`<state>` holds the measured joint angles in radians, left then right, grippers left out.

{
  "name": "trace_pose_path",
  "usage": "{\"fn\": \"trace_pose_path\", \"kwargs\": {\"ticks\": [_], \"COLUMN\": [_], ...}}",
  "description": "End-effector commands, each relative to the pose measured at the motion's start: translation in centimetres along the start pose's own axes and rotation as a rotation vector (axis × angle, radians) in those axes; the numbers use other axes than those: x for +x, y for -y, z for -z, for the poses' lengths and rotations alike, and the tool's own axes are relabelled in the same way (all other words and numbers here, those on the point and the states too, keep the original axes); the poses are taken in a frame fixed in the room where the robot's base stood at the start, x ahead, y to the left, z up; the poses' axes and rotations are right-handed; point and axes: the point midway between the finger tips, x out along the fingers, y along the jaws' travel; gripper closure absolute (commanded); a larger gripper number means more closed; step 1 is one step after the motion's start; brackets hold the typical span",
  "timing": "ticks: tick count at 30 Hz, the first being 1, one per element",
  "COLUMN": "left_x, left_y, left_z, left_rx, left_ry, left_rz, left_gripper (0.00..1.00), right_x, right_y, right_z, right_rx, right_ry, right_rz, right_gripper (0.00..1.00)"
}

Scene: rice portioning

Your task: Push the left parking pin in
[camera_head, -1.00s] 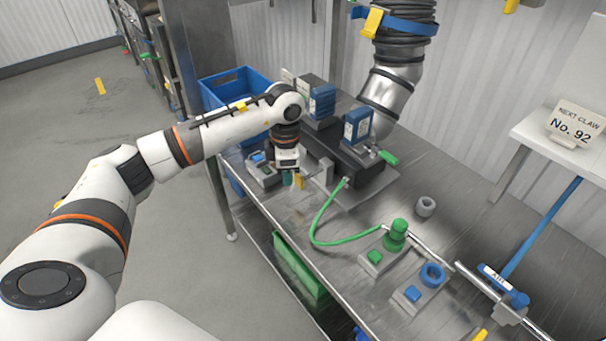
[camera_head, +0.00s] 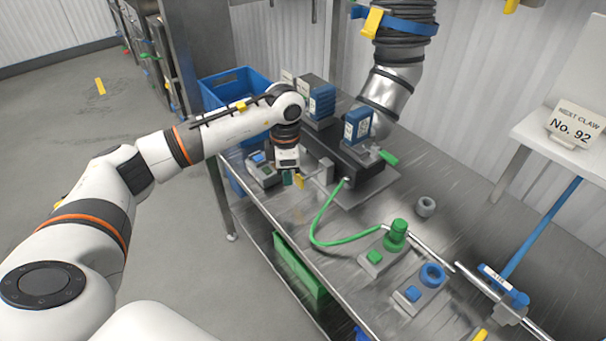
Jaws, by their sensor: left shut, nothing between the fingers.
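My left gripper (camera_head: 293,180) is shut and empty, pointing down over the front part of the steel bench (camera_head: 283,207). One fingertip is teal and the other yellow. Just right of the fingertips, a short light metal pin (camera_head: 311,175) shows beside a small grey upright block (camera_head: 326,170) at the front of a dark machine base (camera_head: 357,174). I take this to be the left parking pin, but it is too small to be sure. Whether the fingers touch it, and how deep it sits, I cannot tell. My right gripper is out of view.
A grey control box (camera_head: 262,174) sits close left of the gripper. Blue units (camera_head: 358,126) stand on the base. A green hose (camera_head: 318,226) curves across the bench. A blue crate (camera_head: 218,91) is behind my arm.

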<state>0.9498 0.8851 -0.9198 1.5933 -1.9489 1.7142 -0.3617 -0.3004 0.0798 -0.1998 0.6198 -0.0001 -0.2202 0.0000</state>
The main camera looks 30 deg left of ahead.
Motion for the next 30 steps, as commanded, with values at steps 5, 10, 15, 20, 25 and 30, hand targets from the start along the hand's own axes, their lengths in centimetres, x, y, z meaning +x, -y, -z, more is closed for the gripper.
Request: {"fn": "trace_pose_path", "kwargs": {"ticks": [5, 10, 15, 20, 25, 30], "left_x": [0.0, 0.1, 0.1, 0.1, 0.1, 0.1], "left_y": [0.1, 0.5, 1.0, 1.6, 2.1, 2.6], "left_z": [0.1, 1.0, 1.9, 2.8, 3.6, 4.5], "left_rx": [0.0, 0.0, 0.001, 0.0, 0.0, 0.001], "left_ry": [-0.001, -0.001, -0.002, -0.002, -0.002, -0.002], "left_rz": [0.0, -0.001, -0.001, 0.0, 0.001, 0.001], "left_gripper": [1.0, 1.0, 1.0, 1.0, 1.0, 1.0], "right_x": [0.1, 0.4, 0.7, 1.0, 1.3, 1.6], "right_y": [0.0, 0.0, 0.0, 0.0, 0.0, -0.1], "right_z": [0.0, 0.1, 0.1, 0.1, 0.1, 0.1], "right_rx": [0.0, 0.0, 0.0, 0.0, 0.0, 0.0], "right_ry": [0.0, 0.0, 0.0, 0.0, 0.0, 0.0], "right_rz": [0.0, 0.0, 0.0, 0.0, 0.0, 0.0], "right_gripper": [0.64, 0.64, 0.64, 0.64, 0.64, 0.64]}}
